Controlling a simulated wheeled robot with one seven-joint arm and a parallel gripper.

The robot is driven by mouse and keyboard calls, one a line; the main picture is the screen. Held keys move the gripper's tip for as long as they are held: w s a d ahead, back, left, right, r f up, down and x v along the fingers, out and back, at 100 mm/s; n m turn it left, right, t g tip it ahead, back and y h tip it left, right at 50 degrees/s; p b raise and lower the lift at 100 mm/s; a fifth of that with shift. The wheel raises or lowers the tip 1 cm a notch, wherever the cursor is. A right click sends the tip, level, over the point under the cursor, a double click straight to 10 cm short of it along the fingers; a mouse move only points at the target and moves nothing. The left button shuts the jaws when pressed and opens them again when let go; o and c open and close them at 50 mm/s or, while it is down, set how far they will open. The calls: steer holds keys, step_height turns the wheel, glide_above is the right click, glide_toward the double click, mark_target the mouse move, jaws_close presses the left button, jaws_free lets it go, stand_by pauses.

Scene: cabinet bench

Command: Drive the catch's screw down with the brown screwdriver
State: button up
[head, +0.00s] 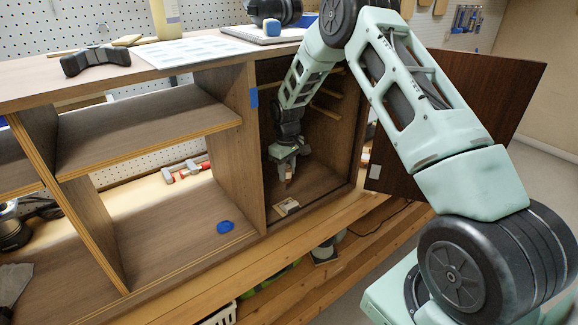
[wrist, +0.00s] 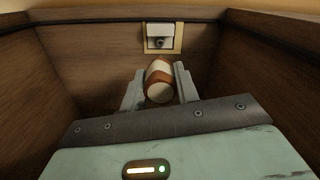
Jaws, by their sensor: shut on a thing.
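My gripper (head: 286,158) is inside the right-hand cabinet compartment, pointing down. In the wrist view its fingers (wrist: 159,88) are closed on the brown screwdriver (wrist: 159,80), with a pale band around its handle. I look at the handle's end, so its shaft and tip are hidden. The screwdriver (head: 289,175) shows only as a small piece below the fingers in the head view. The catch (wrist: 161,35), a white block on a pale plate, has a dark round screw (wrist: 160,43) in it. The catch (head: 287,207) lies on the compartment floor near the front edge, apart from the fingers.
Compartment walls (wrist: 70,65) stand close on both sides of my gripper. The cabinet door (head: 515,95) stands open at the right. A blue object (head: 225,227) lies on the floor of the shelf section to the left. A dark tool (head: 95,60) lies on the cabinet top.

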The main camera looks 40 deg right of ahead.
mark_target(287, 182)
steer(key=shift+s+r+m+p, duration=0.1)
steer(key=shift+r+m+p, duration=0.35)
steer(key=shift+m+p, duration=0.25)
steer(key=shift+f+b, duration=1.8)
steer(key=shift+f, duration=1.35)
steer(key=shift+f+b, duration=0.35)
